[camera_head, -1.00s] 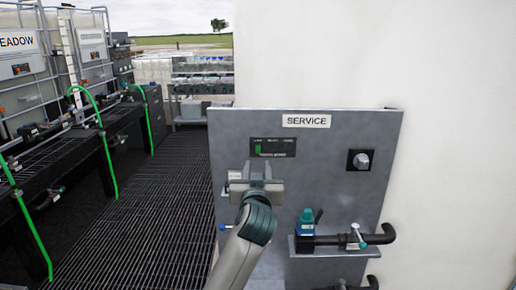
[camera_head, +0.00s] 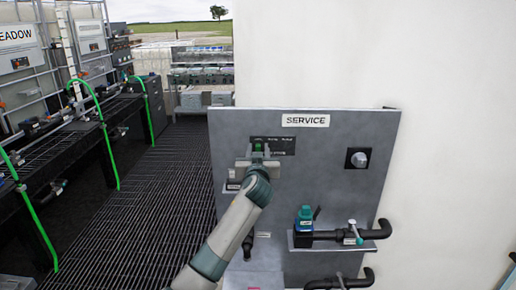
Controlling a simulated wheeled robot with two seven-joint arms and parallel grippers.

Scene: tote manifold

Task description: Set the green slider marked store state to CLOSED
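The green slider (camera_head: 258,146) sits in a dark plate (camera_head: 286,145) on the grey SERVICE panel (camera_head: 330,200). The plate carries small lettering along its top that is too small to read. The slider shows near the plate's left part, and its lower portion is hidden by my gripper. My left gripper (camera_head: 258,155) is right at the slider, in front of the plate's left half. The fingers are seen from behind, so I cannot tell whether they are open, shut or touching the slider. My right gripper is not in view.
A grey knob (camera_head: 359,159) is on the panel's right. Racks with green hoses (camera_head: 107,150) line the left. The grated floor (camera_head: 150,210) between is clear.

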